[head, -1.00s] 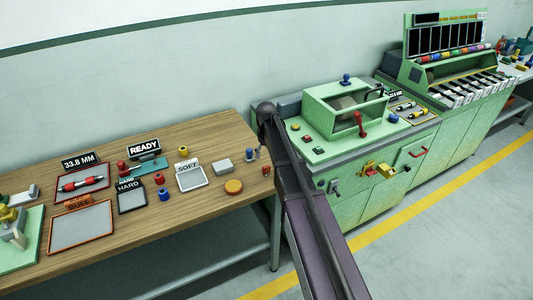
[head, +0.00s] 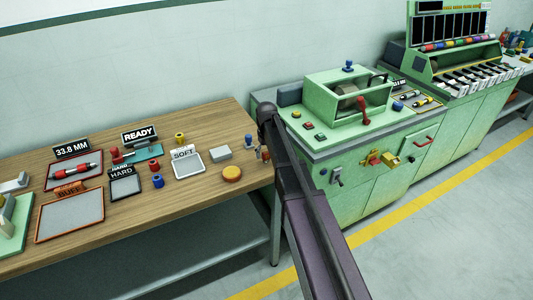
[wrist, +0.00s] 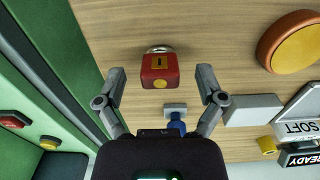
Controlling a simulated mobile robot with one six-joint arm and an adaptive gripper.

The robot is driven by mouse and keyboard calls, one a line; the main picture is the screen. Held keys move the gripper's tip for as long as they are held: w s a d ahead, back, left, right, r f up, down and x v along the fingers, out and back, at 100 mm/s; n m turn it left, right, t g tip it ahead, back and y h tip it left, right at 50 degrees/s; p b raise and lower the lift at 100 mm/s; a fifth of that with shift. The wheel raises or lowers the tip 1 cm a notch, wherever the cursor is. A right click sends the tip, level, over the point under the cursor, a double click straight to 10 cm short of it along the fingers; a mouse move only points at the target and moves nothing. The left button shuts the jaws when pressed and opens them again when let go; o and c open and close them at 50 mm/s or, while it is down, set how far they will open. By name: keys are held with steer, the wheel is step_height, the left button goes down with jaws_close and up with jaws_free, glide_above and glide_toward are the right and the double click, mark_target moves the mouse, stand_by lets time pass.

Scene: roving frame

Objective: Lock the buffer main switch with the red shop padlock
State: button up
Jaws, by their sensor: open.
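The red padlock (wrist: 160,72) lies on the wooden bench in the wrist view, its metal shackle towards the top of the picture and a yellow dot on its body. My gripper (wrist: 161,82) is open, with one finger on each side of the padlock and a gap at both sides. In the head view a small reddish piece, probably the padlock (head: 265,154), shows beside my arm; the gripper is hidden there. A red and yellow switch (head: 372,158), probably the main switch, is on the front of the green buffer cabinet (head: 345,205), beside a yellow block (head: 390,160).
In the wrist view a blue-handled stamp (wrist: 176,122), a grey block (wrist: 254,110) and an orange disc (wrist: 290,42) lie near the gripper. The green machine side (wrist: 60,60) rises at left. A grey lever (head: 337,177) is on the cabinet front. The floor before the cabinet is clear.

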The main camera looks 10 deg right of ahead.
steer(key=shift+f+b, duration=1)
steer(key=shift+f, duration=0.3)
jaws_close()
steer(key=shift+r, duration=0.15)
steer(key=shift+r+p, duration=2.4)
steer(key=shift+p, duration=0.15)
